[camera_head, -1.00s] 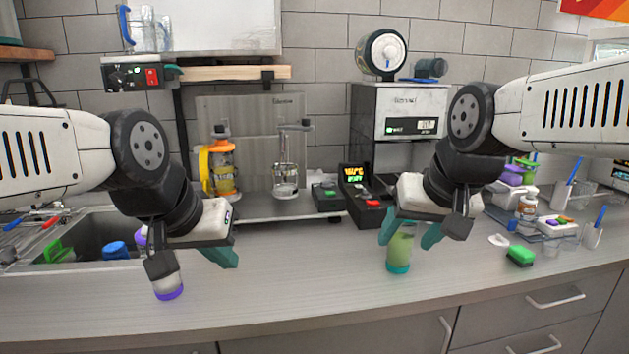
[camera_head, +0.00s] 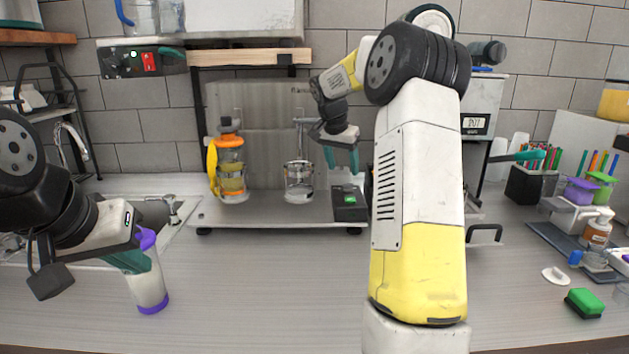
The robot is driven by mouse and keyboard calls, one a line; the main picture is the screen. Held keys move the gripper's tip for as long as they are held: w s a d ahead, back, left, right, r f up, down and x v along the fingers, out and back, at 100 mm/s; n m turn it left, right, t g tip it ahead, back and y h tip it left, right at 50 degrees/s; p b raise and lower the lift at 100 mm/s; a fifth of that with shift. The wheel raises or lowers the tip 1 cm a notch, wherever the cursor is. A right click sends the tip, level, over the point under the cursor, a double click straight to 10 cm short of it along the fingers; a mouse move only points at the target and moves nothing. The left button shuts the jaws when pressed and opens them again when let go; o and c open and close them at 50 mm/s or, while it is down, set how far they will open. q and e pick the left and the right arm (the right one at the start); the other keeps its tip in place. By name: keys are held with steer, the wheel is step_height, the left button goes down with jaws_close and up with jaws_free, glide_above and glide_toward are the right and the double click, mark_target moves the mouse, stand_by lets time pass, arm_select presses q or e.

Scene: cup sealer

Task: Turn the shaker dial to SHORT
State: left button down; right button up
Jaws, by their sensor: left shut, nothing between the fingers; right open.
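A shaker stand (camera_head: 250,217) stands at the back with an orange-and-yellow vessel (camera_head: 231,180) and a clear glass vessel (camera_head: 299,185) on it. A small black control box (camera_head: 350,214) with a green-lit top sits at the stand's right end. I cannot make out a dial or the word SHORT on it. My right gripper (camera_head: 342,158) is open, teal fingers pointing down, apart from the box and just above it. My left gripper (camera_head: 128,262) is shut and empty, in front of a white bottle with purple ends (camera_head: 149,284); I cannot tell if they touch.
A black wall unit (camera_head: 143,62) with a red switch hangs at the upper left. The sink (camera_head: 165,210) is behind my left gripper. My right arm hides much of the right-centre counter. A green sponge (camera_head: 584,302) lies at right. The middle front counter is clear.

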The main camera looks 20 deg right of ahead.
mark_target(346, 185)
steer(key=x, duration=0.7)
steer(key=shift+f, duration=0.25)
jaws_close()
